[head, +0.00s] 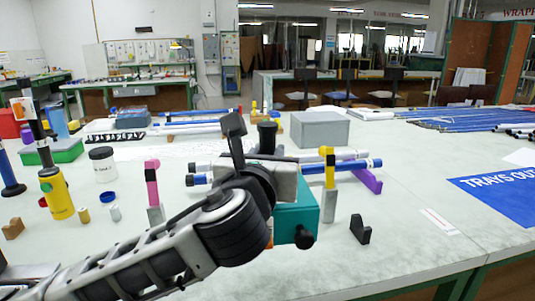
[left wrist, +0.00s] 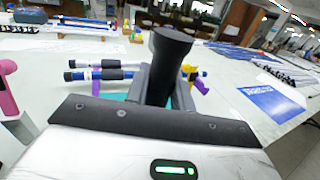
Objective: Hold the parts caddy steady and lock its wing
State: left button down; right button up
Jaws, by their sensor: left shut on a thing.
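The teal box (head: 297,218), which I take for the parts caddy, stands on the table right of centre, largely hidden behind my left gripper and arm. A black knob (head: 304,237) sticks out at its lower front corner. A dark upright post with a wider top (head: 267,135) rises above the box; it also shows in the left wrist view (left wrist: 168,60). My left gripper (head: 272,160) is over the box and shut around this post, though the contact is partly hidden. Which part is the wing I cannot tell. My right gripper is not in view.
Blue-and-grey rods (head: 345,166) lie behind the caddy across a purple rest (head: 368,180). A yellow-topped grey block (head: 328,205), a pink-topped one (head: 155,205) and a black bracket (head: 360,229) stand close by. A grey box (head: 319,130) is behind.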

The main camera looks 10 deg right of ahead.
pick_arm(q)
jog(key=w+d+f+b, duration=0.2)
jog(key=w+f+b, duration=0.4)
jog(key=w+f, duration=0.4)
jog(key=w, duration=0.3)
jog(key=shift+w+d+f, duration=0.2)
jog(key=shift+d+f, duration=0.05)
jog(key=shift+f, duration=0.05)
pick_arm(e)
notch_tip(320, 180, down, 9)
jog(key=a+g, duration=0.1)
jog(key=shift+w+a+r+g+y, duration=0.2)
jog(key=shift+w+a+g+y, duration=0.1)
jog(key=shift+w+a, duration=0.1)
pick_arm(q)
jog(key=shift+f+b, duration=0.3)
jog(key=shift+f, duration=0.7)
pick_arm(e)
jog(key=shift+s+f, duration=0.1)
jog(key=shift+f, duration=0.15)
